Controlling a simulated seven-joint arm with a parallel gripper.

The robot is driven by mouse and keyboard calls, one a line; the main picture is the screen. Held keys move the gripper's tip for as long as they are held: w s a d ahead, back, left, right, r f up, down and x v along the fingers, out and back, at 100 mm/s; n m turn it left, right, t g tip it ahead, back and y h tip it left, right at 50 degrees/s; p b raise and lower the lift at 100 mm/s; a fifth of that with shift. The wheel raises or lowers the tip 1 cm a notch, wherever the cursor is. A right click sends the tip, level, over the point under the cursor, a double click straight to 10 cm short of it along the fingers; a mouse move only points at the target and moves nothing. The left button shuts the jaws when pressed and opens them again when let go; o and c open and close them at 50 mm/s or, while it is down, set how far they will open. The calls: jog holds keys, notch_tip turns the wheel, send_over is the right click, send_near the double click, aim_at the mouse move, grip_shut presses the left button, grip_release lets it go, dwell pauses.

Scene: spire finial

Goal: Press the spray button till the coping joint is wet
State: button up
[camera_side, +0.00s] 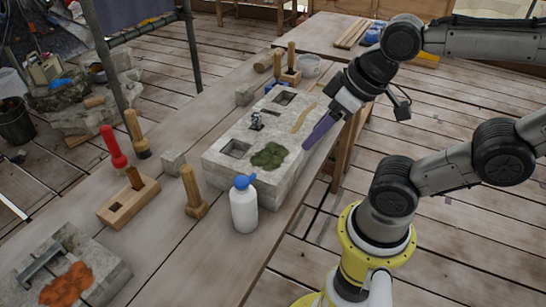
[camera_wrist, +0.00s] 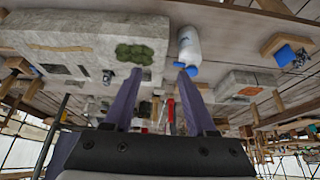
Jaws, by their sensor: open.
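A white bottle with a blue top (camera_side: 244,205) stands upright on the wooden bench, beside the near end of a pale stone coping block (camera_side: 222,168). It also shows in the wrist view (camera_wrist: 189,42), with its blue top near my right finger. No separate button can be made out. The block carries green moss (camera_side: 268,156), square sockets, a small metal fitting (camera_side: 257,120) and a tan strip (camera_side: 303,117), perhaps the joint. Whether the strip is wet cannot be told. My gripper (camera_side: 309,145) is open and empty, its purple fingers beside the block's right side, apart from the bottle.
A red-handled tool (camera_side: 113,148), a slotted wooden block (camera_side: 128,201) and a wooden peg (camera_side: 193,192) stand left of the bottle. A stone with an orange-brown lump (camera_side: 67,285) lies at the lower left. Bench space in front of the bottle is clear.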

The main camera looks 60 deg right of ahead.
dwell(0.3)
jog(key=c, duration=0.4)
jog(key=shift+s+f+n, duration=0.1)
jog(key=shift+s+n, duration=0.05)
jog(key=shift+n, duration=0.35)
jog(key=shift+c, duration=1.4)
jog(key=shift+s+n, duration=0.1)
jog(key=shift+n, duration=0.4)
jog(key=shift+c, duration=1.1)
jog(key=r+n, duration=0.1)
jog(key=w+r+n, duration=0.1)
jog(key=n, duration=0.1)
jog(key=r+n+g, duration=0.1)
jog(key=r+n, duration=0.1)
jog(key=shift+w+a, duration=0.25)
grip_shut()
jog(key=w+a+r+n+g, duration=0.2)
jog(key=w+a+n+g, duration=0.2)
jog(key=w+a+n, duration=0.4)
jog(key=w+n, duration=0.3)
jog(key=shift+w+g, duration=0.3)
jog(key=shift+w, duration=0.05)
